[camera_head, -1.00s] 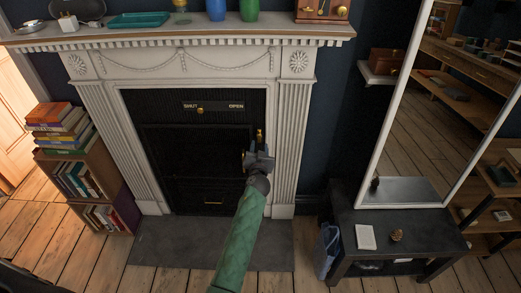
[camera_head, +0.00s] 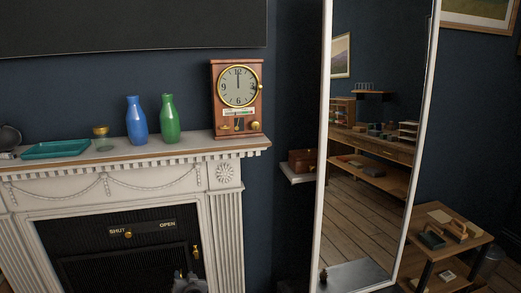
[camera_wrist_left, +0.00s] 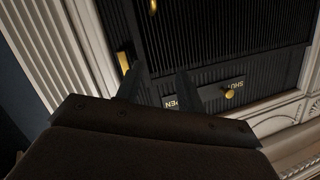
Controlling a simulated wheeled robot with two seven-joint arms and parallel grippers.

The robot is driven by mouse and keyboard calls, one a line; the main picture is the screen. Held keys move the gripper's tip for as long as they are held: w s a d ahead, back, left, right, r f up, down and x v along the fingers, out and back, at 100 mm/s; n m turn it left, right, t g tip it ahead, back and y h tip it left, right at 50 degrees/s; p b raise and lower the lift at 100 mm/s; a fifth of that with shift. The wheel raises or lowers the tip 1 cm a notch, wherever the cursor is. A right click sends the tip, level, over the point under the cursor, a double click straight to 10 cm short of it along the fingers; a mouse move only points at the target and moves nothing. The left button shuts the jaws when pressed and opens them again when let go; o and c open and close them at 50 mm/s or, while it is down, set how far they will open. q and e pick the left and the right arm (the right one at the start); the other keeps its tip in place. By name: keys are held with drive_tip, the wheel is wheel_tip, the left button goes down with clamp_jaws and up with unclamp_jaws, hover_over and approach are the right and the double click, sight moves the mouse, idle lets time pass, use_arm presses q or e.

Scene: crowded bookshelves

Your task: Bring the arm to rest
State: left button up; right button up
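My left gripper (camera_head: 190,284) shows at the bottom edge of the head view, in front of the right part of the black fireplace front (camera_head: 80,273). In the left wrist view its two dark fingers (camera_wrist_left: 160,74) stand apart with nothing between them. Beyond them are the ribbed black panel, a brass handle (camera_wrist_left: 124,63) and a brass knob (camera_wrist_left: 229,94) by the SHUT lettering. I cannot tell the exact gap to the panel. Most of my left arm is below the head view. My right gripper is in neither view.
The white mantelpiece (camera_head: 190,151) holds a teal tray (camera_head: 56,149), a small brass cup (camera_head: 101,132), blue (camera_head: 136,122) and green (camera_head: 170,120) vases and a wooden clock (camera_head: 238,98). A tall mirror (camera_head: 365,150) stands to the right, beside a small shelf with a brown box (camera_head: 302,160).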

use_arm(q)
drive_tip(key=s+d+r+m+g+h, duration=0.1)
drive_tip(key=s+d+g+h, duration=0.25)
drive_tip(key=s, duration=0.65)
drive_tip(key=s+d+r+m+g+h, duration=0.15)
drive_tip(key=s+d, duration=0.35)
drive_tip(key=s, duration=0.6)
drive_tip(key=s+d+r+g+h, duration=0.1)
drive_tip(key=s+d+g+h, duration=0.3)
drive_tip(key=s, duration=0.6)
drive_tip(key=s+f+g, duration=0.1)
drive_tip(key=s+f, duration=0.2)
drive_tip(key=s, duration=0.6)
drive_tip(key=s+d+f+g, duration=0.1)
drive_tip(key=s+f, duration=0.3)
drive_tip(key=s, duration=0.5)
drive_tip(key=shift+s+d+f+m+p, duration=0.15)
drive_tip(key=shift+d+m+p, duration=0.15)
drive_tip(key=shift+m+p, duration=0.05)
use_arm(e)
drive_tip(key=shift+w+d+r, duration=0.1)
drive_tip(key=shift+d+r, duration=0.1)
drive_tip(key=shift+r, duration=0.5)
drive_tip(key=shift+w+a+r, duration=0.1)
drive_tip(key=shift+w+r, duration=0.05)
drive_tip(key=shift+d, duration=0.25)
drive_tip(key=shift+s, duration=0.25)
